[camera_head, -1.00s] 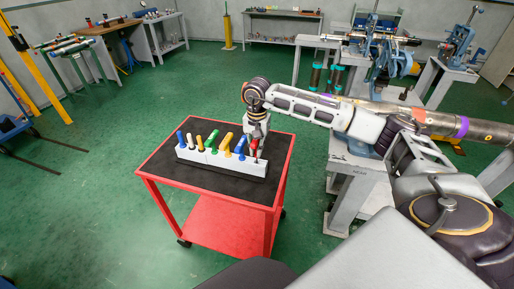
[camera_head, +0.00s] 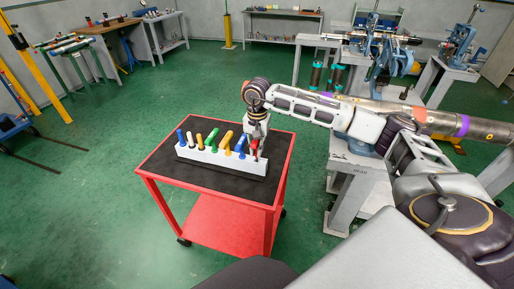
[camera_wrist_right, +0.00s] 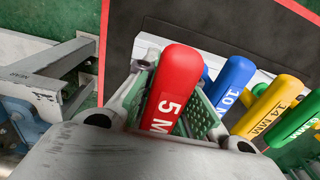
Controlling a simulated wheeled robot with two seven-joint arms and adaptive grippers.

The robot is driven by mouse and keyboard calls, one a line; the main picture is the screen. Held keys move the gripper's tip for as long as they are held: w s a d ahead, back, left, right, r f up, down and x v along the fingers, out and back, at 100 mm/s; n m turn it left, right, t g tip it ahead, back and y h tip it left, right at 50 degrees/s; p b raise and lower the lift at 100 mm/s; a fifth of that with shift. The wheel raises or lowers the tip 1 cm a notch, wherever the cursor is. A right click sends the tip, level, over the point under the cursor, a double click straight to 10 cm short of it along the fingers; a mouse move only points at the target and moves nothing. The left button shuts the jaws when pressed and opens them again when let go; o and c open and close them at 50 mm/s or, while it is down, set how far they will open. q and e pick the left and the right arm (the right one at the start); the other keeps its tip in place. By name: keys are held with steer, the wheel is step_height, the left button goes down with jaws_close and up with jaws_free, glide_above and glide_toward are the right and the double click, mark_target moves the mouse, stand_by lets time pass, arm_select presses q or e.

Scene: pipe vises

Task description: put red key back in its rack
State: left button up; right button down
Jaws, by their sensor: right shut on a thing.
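The red key (camera_wrist_right: 174,88) stands between the green-padded fingers of my right gripper (camera_wrist_right: 172,112) in the right wrist view, its handle marked with a 5. In the head view, my right gripper (camera_head: 256,150) points down at the right end of the white rack (camera_head: 222,161), shut on the red key (camera_head: 254,144). The key's lower end is hidden, so I cannot tell how deep it sits in the rack. My left gripper is not in view.
A blue key (camera_wrist_right: 233,78), a yellow key (camera_wrist_right: 268,106) and a green key (camera_wrist_right: 297,122) stand close beside the red one. The rack rests on a red cart with a black top (camera_head: 170,172). A grey vise bench (camera_head: 352,175) stands to the right.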

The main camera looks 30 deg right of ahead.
steer(key=shift+f+b, duration=1.2)
steer(key=shift+f, duration=0.5)
stand_by(2.2)
steer(key=shift+s+f, duration=0.1)
steer(key=shift+f, duration=0.15)
stand_by(1.2)
steer(key=c, duration=1.4)
jaws_free()
steer(key=shift+c, duration=0.2)
steer(key=shift+r, duration=0.2)
steer(key=shift+r, duration=3.85)
steer(key=shift+r, duration=0.15)
